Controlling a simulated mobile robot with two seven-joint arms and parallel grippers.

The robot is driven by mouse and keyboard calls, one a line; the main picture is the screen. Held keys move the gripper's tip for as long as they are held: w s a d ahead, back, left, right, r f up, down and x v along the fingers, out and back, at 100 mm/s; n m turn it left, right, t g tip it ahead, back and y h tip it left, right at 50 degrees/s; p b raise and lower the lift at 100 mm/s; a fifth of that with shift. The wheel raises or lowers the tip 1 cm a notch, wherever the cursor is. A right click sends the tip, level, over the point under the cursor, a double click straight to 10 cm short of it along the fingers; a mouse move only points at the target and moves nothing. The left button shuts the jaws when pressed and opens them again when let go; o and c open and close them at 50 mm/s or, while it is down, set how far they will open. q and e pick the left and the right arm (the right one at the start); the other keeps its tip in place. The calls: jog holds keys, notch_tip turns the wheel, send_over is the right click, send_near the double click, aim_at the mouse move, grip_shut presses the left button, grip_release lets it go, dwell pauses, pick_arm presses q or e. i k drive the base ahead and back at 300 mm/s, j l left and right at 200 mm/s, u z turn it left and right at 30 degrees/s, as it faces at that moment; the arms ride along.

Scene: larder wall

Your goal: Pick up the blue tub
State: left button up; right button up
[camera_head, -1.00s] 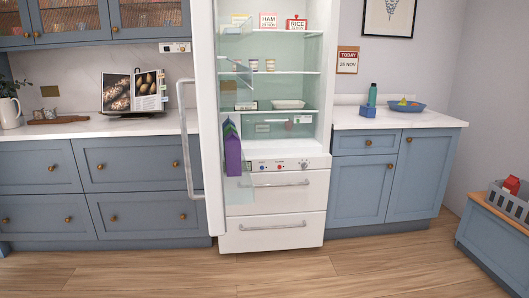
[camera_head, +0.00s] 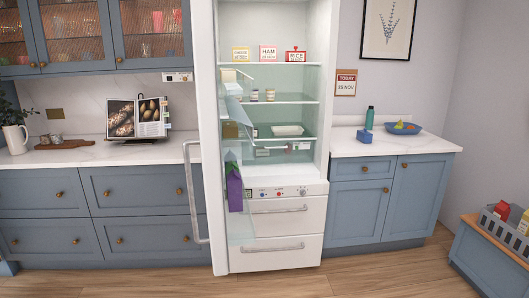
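No thing is clearly recognisable as a blue tub. A small blue block-like thing (camera_head: 365,136) stands on the right counter, in front of a teal bottle (camera_head: 369,117); I cannot tell whether it is a tub. Two small tubs stand side by side on a shelf in the open fridge, a left one (camera_head: 255,95) and a right one (camera_head: 270,95); their colours are too small to tell surely. Neither of my grippers is in view.
The fridge door (camera_head: 206,130) stands open toward me, with a purple carton (camera_head: 234,188) in its rack. A white tray (camera_head: 288,130) sits on a lower shelf. A blue fruit bowl (camera_head: 403,128) is on the right counter. A grey crate (camera_head: 506,232) stands far right. The floor ahead is clear.

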aim_at(365, 140)
jog(key=i+j, duration=0.2)
jog(key=i+j+z, duration=0.1)
jog(key=j, duration=0.35)
jog(key=i+j, duration=0.3)
jog(key=i+j+z, duration=0.1)
jog(key=j, duration=0.25)
jog(key=i+j, duration=0.3)
jog(key=i+j+z, duration=0.1)
jog(key=j, duration=0.3)
jog(key=i, duration=0.05)
